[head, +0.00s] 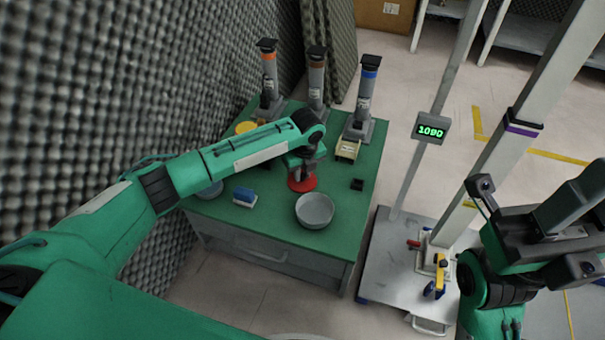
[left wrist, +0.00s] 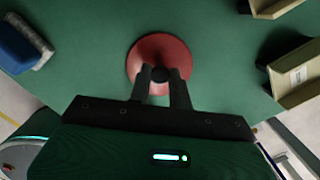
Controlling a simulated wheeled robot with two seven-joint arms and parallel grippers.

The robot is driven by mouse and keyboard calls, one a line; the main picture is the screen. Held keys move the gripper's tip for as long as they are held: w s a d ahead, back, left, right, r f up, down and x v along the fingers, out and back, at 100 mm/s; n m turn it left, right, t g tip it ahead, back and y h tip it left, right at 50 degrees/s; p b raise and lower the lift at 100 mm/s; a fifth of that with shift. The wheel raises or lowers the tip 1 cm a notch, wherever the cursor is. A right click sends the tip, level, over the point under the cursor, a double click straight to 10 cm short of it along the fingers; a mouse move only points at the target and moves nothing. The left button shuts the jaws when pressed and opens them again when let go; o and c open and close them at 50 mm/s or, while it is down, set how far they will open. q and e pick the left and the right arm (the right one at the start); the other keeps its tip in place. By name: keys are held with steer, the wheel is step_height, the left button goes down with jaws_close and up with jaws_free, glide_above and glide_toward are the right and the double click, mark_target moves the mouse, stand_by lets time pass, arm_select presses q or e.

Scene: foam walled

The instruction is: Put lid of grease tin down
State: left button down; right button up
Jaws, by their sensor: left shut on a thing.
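A round red lid (head: 302,184) with a dark knob is at the green bench's front half, just behind a grey round open tin (head: 315,210). My left gripper (left wrist: 163,88) is shut on the lid's knob, and the red disc (left wrist: 142,55) spreads out beyond the fingertips in the left wrist view. The lid looks level and is at or just above the bench top; I cannot tell if it touches. In the head view my left arm hides part of it. My right arm is at the right edge, with its fingers not clear.
The green bench (head: 220,223) also holds a blue-and-white block (head: 244,197), a small black block (head: 357,184), a beige box (head: 348,150), a yellow disc (head: 246,128) and three grey dispensers along the back. Foam wall lies left. A scale display (head: 431,130) stands right.

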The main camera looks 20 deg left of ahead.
arm_select(q)
steer(key=c, duration=1.3)
jaws_free()
